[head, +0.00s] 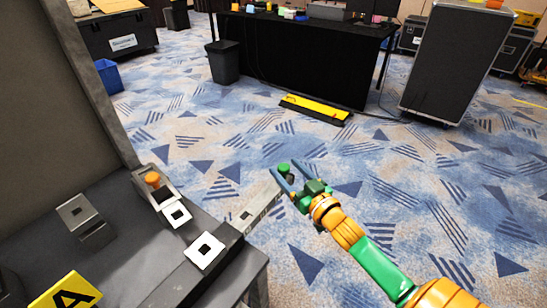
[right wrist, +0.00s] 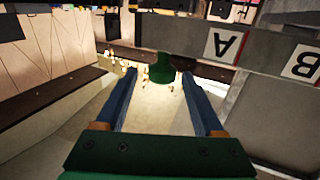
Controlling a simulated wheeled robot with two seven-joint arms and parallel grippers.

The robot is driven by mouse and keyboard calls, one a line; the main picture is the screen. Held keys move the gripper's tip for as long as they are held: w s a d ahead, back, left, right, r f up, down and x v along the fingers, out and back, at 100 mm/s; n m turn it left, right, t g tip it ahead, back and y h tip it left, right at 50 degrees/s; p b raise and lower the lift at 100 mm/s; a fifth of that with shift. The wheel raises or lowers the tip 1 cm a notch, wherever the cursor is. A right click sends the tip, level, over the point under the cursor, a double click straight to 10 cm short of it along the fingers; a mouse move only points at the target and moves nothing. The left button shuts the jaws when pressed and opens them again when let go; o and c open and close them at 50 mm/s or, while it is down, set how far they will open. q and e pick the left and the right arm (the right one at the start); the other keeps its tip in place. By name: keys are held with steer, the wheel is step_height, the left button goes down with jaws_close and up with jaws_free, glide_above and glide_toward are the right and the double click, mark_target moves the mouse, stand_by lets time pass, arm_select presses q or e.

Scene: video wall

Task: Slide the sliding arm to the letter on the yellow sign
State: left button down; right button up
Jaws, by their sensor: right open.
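The yellow sign (head: 72,293) at the lower left of the head view bears a black letter A. A pale metal bar, apparently the sliding arm (head: 252,205), sticks out past the dark stand's right edge. A green knob (head: 284,168) shows near its outer end. My right gripper (head: 284,179) is open, with its blue fingers on either side of the knob. In the right wrist view the green knob (right wrist: 161,69) lies between the fingertips; contact cannot be told. That view also shows upside-down letter labels A (right wrist: 226,43) and B (right wrist: 303,62). My left gripper is out of view.
The dark stand (head: 130,240) fills the lower left, with an upright panel (head: 60,90) behind. It carries an orange knob (head: 153,179) and white square plates (head: 204,250). Carpet to the right is open. A black-draped table (head: 300,60) and a tall case (head: 455,65) stand farther back.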

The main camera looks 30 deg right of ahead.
steer(key=w, duration=0.5)
steer(key=shift+s+a, duration=0.1)
jaws_close()
stand_by(1.2)
